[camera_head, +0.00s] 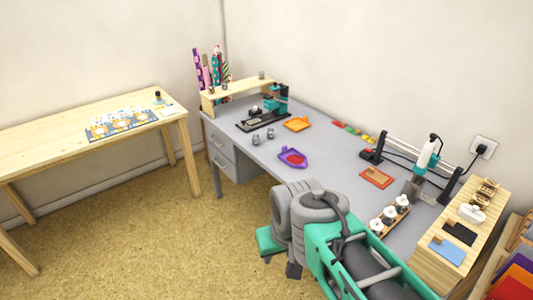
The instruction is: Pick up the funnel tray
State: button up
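Two shallow trays with pointed, spout-like ends lie on the grey desk (330,150); I cannot tell for sure which is the funnel tray. The purple tray (283,153) holds something red and lies near the desk's front edge. The orange tray (297,124) lies farther back, to the right of the black and teal stamping press (270,110). Both lie flat, and nothing holds them. My grey and teal arm fills the bottom middle, in front of the desk. My gripper is not visible.
An orange-red pad (377,177), a rack of white-topped jars (389,213) and a white and teal tool (425,155) on a stand occupy the right. The desk between the trays and the red pad is clear.

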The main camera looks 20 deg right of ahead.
aim_at(291, 157)
jog(key=u, duration=0.65)
jog(key=i, duration=2.9)
jog(key=z, duration=1.3)
jog(key=i, duration=0.75)
jog(key=z, duration=0.9)
jog(key=i, duration=0.25)
jog(key=z, duration=0.3)
